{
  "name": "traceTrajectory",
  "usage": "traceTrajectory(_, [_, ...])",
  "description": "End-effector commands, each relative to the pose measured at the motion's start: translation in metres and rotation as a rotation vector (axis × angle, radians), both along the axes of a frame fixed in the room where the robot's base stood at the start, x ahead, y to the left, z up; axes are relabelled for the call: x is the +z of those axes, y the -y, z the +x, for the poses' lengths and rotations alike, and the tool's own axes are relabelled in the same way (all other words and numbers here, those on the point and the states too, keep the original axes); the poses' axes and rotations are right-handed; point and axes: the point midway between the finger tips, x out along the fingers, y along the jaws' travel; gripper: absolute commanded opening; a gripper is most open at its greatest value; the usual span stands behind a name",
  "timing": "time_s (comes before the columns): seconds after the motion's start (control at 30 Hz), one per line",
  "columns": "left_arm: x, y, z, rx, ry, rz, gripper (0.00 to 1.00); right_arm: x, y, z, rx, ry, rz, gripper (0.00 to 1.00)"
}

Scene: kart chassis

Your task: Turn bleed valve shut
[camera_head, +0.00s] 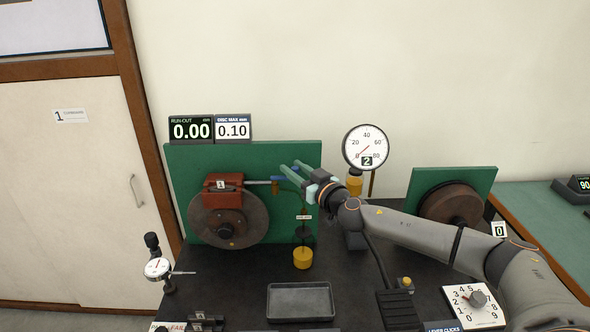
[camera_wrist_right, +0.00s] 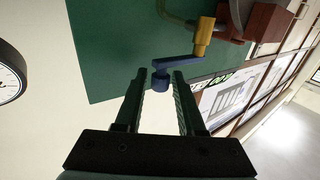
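The bleed valve is a brass-coloured body (camera_wrist_right: 203,36) with a blue lever (camera_wrist_right: 180,66) ending in a round blue knob (camera_wrist_right: 161,82). It sits beside the red caliper (camera_head: 223,190) on the green board (camera_head: 185,165). In the head view, the blue lever (camera_head: 275,181) shows small at the end of a grey rod. My right gripper (camera_head: 290,167) is open at the board's right part. In the wrist view, the knob appears between the right gripper's two fingertips (camera_wrist_right: 159,75), with gaps on both sides; I cannot tell its depth. My left gripper is not in view.
A round gauge (camera_head: 366,148) stands right of the board. A dial indicator (camera_head: 158,268) stands at left. A second green board with a drum (camera_head: 452,204) is behind my right arm.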

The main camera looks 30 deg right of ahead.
Motion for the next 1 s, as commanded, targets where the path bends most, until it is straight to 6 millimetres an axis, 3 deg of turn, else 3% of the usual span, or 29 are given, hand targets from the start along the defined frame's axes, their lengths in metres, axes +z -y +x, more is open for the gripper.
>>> traceTrajectory(0.03, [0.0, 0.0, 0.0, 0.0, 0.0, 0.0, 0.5, 0.0, 0.0, 0.0, 0.0, 0.0, 0.0, 0.32])
traceTrajectory(0.33, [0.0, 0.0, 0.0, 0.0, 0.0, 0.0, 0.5, 0.0, 0.0, 0.0, 0.0, 0.0, 0.0, 0.0])
traceTrajectory(0.77, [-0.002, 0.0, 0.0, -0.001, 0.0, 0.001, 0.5, 0.0, 0.0, 0.0, -0.006, 0.003, 0.001, 0.0])
traceTrajectory(1.0, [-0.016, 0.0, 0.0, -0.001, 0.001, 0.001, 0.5, 0.001, -0.003, -0.002, -0.068, 0.02, 0.006, 0.0])
